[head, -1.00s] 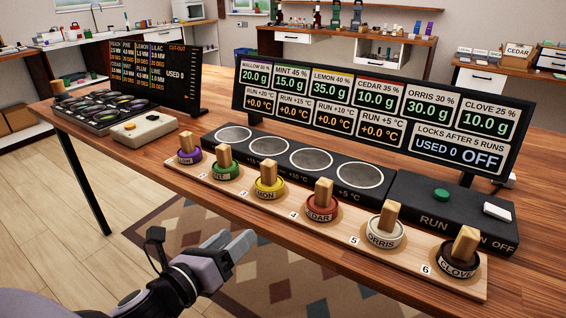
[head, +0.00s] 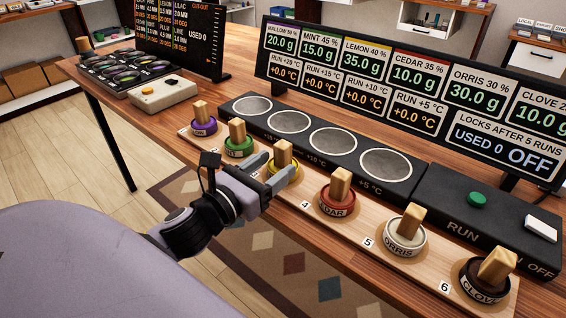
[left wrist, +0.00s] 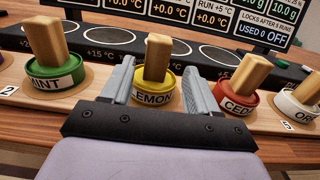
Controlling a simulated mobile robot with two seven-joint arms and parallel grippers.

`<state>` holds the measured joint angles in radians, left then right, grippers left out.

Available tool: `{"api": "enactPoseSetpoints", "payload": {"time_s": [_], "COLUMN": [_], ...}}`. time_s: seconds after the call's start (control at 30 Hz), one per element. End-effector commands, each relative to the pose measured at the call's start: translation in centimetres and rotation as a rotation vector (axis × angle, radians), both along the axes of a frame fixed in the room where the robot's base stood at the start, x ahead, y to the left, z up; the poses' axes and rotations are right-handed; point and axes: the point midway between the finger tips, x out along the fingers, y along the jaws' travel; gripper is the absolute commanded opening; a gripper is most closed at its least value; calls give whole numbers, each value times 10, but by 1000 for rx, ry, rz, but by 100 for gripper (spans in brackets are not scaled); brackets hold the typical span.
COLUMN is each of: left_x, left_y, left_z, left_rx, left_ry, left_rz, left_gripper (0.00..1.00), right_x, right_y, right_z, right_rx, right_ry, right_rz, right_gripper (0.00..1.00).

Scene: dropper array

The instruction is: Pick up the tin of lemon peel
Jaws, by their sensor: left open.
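The yellow tin of lemon peel (head: 285,171) stands upright on the wooden strip, with a wooden block handle on top. In the left wrist view the lemon tin (left wrist: 152,97) reads "LEMON" and sits between my two fingers. My left gripper (head: 267,165) is open, its fingers pointing at the tin from the front edge of the table. In the left wrist view my left gripper (left wrist: 158,82) has one finger on each side of the tin; I cannot tell whether either touches it. My right gripper is not in view.
The green mint tin (head: 238,147) and red cedar tin (head: 338,200) stand close on either side. A purple tin (head: 204,125), the orris tin (head: 404,238) and the clove tin (head: 488,277) share the strip (head: 308,199). A black heater bank (head: 360,172) and display (head: 410,85) stand behind.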

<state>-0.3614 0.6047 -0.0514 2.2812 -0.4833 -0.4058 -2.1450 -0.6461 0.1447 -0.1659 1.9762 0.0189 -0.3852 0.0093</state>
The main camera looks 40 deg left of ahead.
Motion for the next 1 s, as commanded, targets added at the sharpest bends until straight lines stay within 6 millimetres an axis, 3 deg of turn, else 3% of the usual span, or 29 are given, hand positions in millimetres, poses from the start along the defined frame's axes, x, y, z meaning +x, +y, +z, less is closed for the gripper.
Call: {"api": "enactPoseSetpoints", "payload": {"time_s": [0.3, 0.67, 0.7, 0.87, 1.0], "left_x": [36, 43, 42, 42, 42], "left_y": [2, 1, 1, 1, 1], "left_z": [1, 0, 0, 0, 1], "left_rx": [-3, -2, -2, -2, -2], "left_ry": [-2, 0, 0, 0, -1], "left_rz": [1, 0, 0, 0, 0], "left_gripper": [60, 60, 56, 4, 1], "right_x": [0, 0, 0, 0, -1], "right_y": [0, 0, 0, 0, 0], "right_z": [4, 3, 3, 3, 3], "right_rx": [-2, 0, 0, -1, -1], "right_ry": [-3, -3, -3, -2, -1], "right_rz": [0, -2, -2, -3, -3], "right_gripper": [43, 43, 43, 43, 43]}}
